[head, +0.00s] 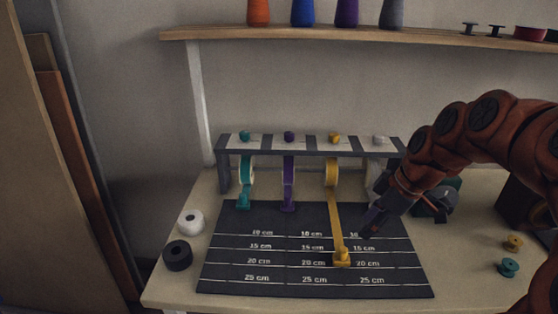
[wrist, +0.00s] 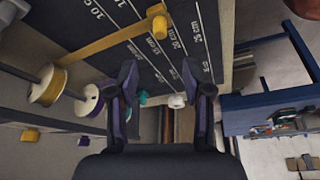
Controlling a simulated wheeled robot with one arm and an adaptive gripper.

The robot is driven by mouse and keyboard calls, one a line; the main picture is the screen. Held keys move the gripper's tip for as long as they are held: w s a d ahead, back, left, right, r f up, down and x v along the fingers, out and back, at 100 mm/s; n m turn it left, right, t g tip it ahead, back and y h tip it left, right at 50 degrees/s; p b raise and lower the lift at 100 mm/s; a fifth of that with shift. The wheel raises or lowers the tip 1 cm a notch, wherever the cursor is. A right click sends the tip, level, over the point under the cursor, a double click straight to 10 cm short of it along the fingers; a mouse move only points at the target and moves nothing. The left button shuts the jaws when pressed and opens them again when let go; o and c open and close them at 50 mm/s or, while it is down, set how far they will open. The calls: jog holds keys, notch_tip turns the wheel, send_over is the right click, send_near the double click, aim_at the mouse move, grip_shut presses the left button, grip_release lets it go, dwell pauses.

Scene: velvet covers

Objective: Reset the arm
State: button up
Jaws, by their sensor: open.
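My reddish-brown arm comes in from the right in the head view. My gripper (head: 372,222) is open and empty above the right part of the dark measuring mat (head: 225,270). In the wrist view its two fingers stand apart (wrist: 166,85) with nothing between them. The yellow ribbon (head: 336,215) runs from its spool (head: 331,173) across the mat to a yellow end piece (head: 341,257) near the 20 cm line. The yellow end piece also shows in the wrist view (wrist: 157,20), apart from the fingers. The white spool at the rack's right is partly hidden by my arm.
The rack (head: 310,152) holds teal (head: 246,172) and purple (head: 289,172) ribbons, hanging short. White (head: 190,222) and black (head: 177,255) rolls sit left of the mat. Small yellow (head: 514,242) and teal (head: 509,267) spools lie right. A shelf (head: 350,33) with thread cones is above.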

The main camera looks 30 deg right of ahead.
jog(key=s+a+r+m+g+p, duration=0.1)
jog(key=s+a+g+p, duration=0.1)
jog(key=a, duration=0.6)
jog(key=s+a+r+m+g+p, duration=0.1)
jog(key=s+a+r+m+p, duration=0.15)
jog(key=a, duration=0.65)
jog(key=s+a+m+g+h+p, duration=0.1)
jog(key=s+a+m, duration=0.1)
jog(key=s, duration=0.3)
jog(key=s+a+f+m+g+h+p, duration=0.1)
jog(key=s+a+m+p, duration=0.1)
jog(key=s+a, duration=0.1)
jog(key=shift+s+a+h, duration=0.25)
jog(key=shift+s+h, duration=0.15)
jog(key=shift+s, duration=0.5)
jog(key=shift+d+m, duration=0.1)
jog(key=shift+m, duration=0.15)
dwell(1.9)
